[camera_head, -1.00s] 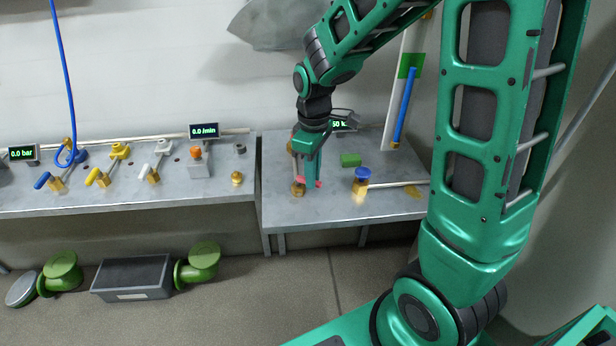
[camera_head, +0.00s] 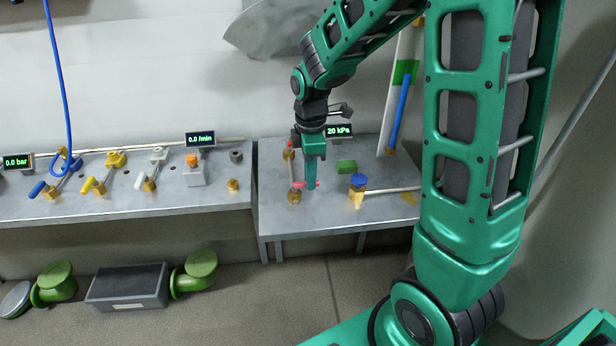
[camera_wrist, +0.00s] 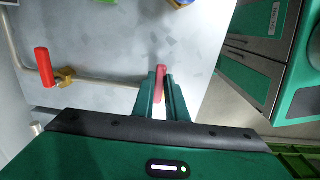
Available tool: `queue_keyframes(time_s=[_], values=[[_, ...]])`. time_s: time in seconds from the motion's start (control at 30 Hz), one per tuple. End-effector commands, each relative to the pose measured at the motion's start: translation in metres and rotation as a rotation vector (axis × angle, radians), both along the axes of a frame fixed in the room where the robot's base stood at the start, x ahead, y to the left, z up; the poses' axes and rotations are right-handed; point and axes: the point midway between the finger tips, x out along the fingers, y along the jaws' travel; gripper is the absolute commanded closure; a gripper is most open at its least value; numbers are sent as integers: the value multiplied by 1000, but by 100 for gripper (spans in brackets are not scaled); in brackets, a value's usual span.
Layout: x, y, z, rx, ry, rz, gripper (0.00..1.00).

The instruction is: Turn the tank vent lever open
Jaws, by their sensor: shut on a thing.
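My gripper (camera_head: 311,186) points down at the right-hand bench, with its jaws shut on a pink-red lever (camera_head: 299,185). The lever sits at a brass valve (camera_head: 294,197) near the bench's front left. In the wrist view the lever (camera_wrist: 161,84) stands between the two green fingers (camera_wrist: 159,92); its valve body is hidden there. I see no label naming it the tank vent. A second, brighter red lever (camera_wrist: 44,67) on a brass valve (camera_wrist: 66,76) lies apart from my gripper, along the same pipe. The display (camera_head: 339,131) behind my gripper reads 20 kPa.
A blue-topped brass valve (camera_head: 358,184) and a green block (camera_head: 346,166) stand right of my gripper. A sloping blue tube (camera_head: 400,110) is at the back right. The left bench (camera_head: 120,205) holds several valves. A grey bin (camera_head: 128,287) stands on the floor.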

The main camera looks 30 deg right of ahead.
Motion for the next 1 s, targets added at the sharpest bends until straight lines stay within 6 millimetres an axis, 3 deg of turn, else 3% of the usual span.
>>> queue_keyframes(time_s=[0.37, 0.4, 0.47, 0.8, 1.0], values=[[3, -3, 1, -3, -7, -2, 100], [3, -3, 1, -3, -7, -3, 81], [3, -3, 1, -3, -6, -2, 69], [1, -1, 3, -1, -4, 1, 69], [2, -1, 27, 0, -7, 1, 69]])
